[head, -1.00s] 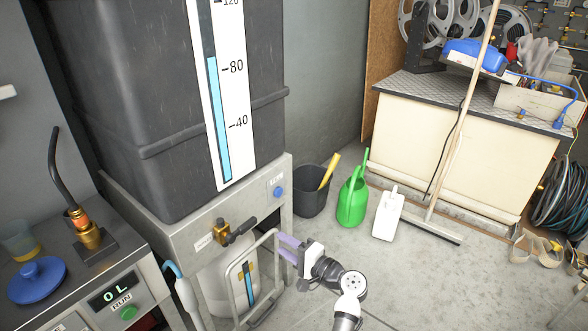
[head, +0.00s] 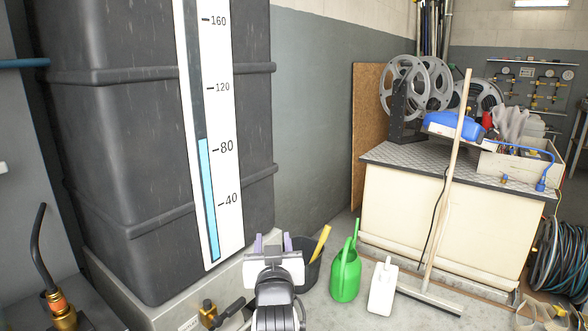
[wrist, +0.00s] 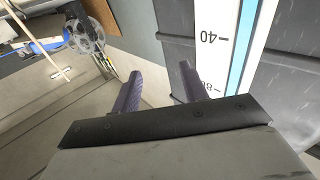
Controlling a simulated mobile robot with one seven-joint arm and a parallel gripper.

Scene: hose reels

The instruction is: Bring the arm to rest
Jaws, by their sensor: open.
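My gripper (head: 271,241) is at the lower middle of the head view, raised in front of the dark tank and the wall, with its two purple fingers apart and nothing between them. In the wrist view my gripper (wrist: 156,92) also shows open, its fingers spread over the wall and the tank edge. The dark grey tank (head: 120,150) fills the left of the head view. Its white level scale (head: 222,120) has a blue column reaching a little above 80.
A dark bin (head: 311,270), a green watering can (head: 345,275) and a white jug (head: 382,288) stand on the floor to the right of my gripper. A broom (head: 447,180) leans by the cream bench (head: 400,215). A valve (head: 210,312) is below left.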

